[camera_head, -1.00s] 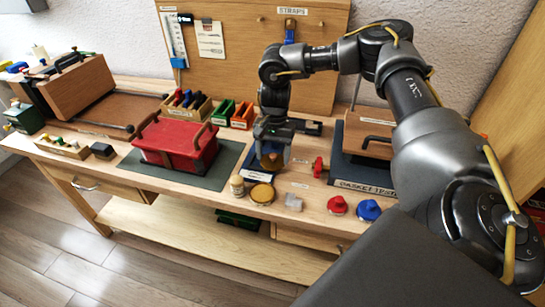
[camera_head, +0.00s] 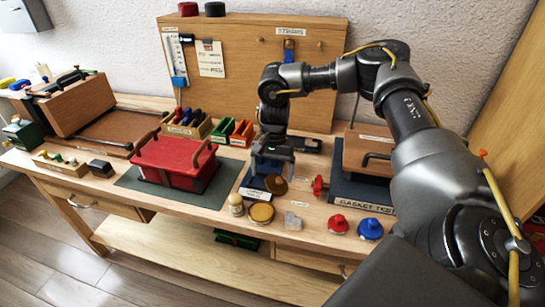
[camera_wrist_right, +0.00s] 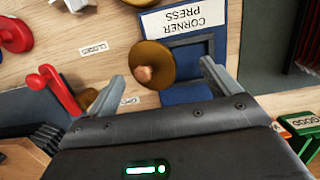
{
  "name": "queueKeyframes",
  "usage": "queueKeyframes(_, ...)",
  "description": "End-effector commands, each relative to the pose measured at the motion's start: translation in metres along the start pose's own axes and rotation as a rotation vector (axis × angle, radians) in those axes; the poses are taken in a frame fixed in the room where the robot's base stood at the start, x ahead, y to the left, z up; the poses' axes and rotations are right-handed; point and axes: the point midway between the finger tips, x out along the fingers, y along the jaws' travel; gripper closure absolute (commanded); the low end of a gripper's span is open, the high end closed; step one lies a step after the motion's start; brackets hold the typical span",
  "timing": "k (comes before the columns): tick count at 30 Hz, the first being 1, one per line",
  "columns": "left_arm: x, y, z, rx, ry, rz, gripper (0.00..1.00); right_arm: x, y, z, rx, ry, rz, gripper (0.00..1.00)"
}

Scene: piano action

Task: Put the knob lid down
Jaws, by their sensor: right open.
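The knob lid is a brown disc (camera_head: 276,185) with a small wooden knob; it also shows in the right wrist view (camera_wrist_right: 152,63). It overlaps the edge of the blue corner press (camera_wrist_right: 188,93); whether it rests flat or is tilted I cannot tell. My right gripper (camera_head: 272,163) is over the press, just above the lid. In the right wrist view its fingers (camera_wrist_right: 161,76) are spread, with the lid between and beyond them, clear of both. A round tin with a tan top (camera_head: 261,213) stands in front of the press. My left gripper is not in view.
A small cream jar (camera_head: 236,205) and a clear block (camera_head: 293,221) flank the tin. Red (camera_head: 338,225) and blue (camera_head: 370,228) knobs are at front right. A red box (camera_head: 173,160) is left, a gasket tester (camera_head: 358,188) right. Colored bins (camera_head: 232,131) stand behind.

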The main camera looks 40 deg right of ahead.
Motion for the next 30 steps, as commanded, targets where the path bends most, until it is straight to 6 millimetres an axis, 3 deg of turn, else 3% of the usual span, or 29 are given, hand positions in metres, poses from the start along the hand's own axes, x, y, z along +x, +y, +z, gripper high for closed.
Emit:
queueKeyframes(6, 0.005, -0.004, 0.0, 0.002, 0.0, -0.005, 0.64, -0.041, -0.001, -0.001, -0.001, 0.006, -0.003, 0.11)
queueKeyframes(16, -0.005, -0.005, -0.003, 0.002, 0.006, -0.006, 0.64, -0.099, -0.001, 0.0, -0.001, 0.004, -0.001, 0.11)
queueKeyframes(21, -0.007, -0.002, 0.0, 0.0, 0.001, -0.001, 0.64, -0.11, -0.001, 0.0, -0.001, 0.001, 0.0, 0.11)
queueKeyframes(30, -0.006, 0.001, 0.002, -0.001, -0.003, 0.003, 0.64, -0.111, 0.0, 0.0, 0.0, 0.001, 0.001, 0.11)
